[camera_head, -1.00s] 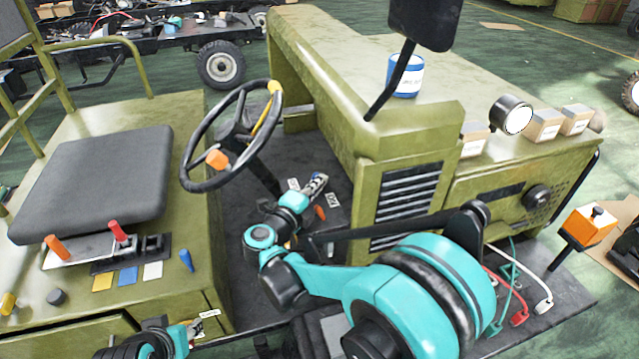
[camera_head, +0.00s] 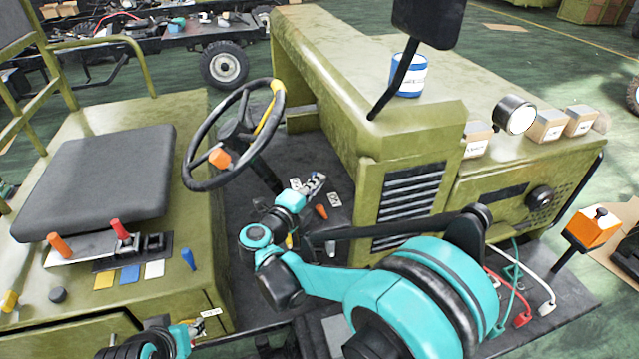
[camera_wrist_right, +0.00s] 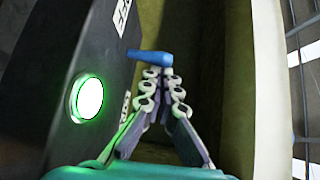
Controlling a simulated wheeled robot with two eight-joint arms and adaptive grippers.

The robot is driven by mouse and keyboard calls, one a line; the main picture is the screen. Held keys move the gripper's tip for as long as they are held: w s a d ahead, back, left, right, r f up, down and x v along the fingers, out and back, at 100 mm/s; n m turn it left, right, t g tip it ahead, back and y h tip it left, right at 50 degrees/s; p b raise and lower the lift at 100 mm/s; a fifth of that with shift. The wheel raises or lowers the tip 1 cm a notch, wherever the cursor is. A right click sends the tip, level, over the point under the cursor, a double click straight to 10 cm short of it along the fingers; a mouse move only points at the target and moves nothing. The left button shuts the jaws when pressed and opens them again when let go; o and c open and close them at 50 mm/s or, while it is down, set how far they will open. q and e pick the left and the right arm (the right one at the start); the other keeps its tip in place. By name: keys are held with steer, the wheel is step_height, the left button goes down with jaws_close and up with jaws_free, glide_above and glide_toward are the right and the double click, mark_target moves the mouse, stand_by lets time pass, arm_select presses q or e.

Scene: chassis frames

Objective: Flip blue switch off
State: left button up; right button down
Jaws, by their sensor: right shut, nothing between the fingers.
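The blue switch (camera_wrist_right: 150,57) is a short blue lever sticking out sideways from a dark panel (camera_wrist_right: 60,45) in the right wrist view. My right gripper (camera_wrist_right: 163,73) is shut and empty, with its fingertips just below the lever; I cannot tell whether they touch it. In the head view my right gripper (camera_head: 316,182) is above the dark labelled panel (camera_head: 340,186) behind the steering wheel, and I cannot make out the switch there. My left gripper (camera_head: 204,328) is low at the front of the seat base, small, its jaws unclear.
A round green-lit lamp (camera_wrist_right: 88,98) is on the panel. An orange lever (camera_head: 321,212) stands near my right gripper. The steering wheel (camera_head: 192,155) is to its left, the olive hood (camera_head: 330,90) to its right. Another blue lever (camera_head: 188,260) is on the seat base.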

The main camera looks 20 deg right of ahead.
steer(key=shift+a+f, duration=0.1)
steer(key=shift+a, duration=0.4)
steer(key=v, duration=1.2)
